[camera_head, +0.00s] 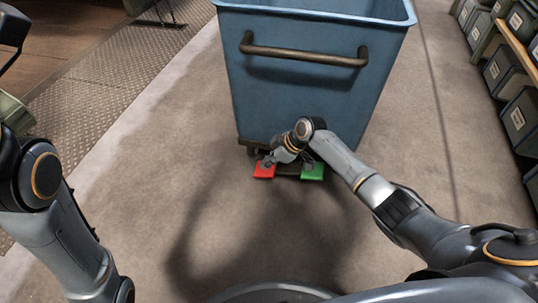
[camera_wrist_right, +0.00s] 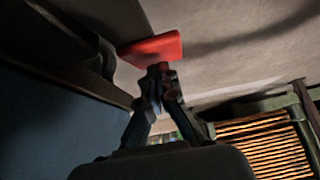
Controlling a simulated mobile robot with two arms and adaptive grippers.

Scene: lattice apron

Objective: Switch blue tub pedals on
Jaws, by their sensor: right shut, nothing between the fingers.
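The blue tub (camera_head: 300,100) stands on the floor ahead in the head view, with a dark bar handle (camera_head: 303,54) on its near side. At its foot are a red pedal (camera_head: 264,170) on the left and a green pedal (camera_head: 313,172) on the right. My right gripper (camera_head: 268,161) is low at the red pedal, partly hidden by its own wrist. In the right wrist view the shut fingertips (camera_wrist_right: 158,72) are at the red pedal (camera_wrist_right: 152,47); I cannot tell whether they touch it. My left arm shows at the left edge, its gripper out of the picture.
A shelf (camera_head: 520,45) with several grey bins stands along the right. A ribbed metal plate (camera_head: 120,70) covers the floor at the left. The floor in front of the tub is clear. A slatted, lit thing (camera_wrist_right: 262,145) shows in the wrist view.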

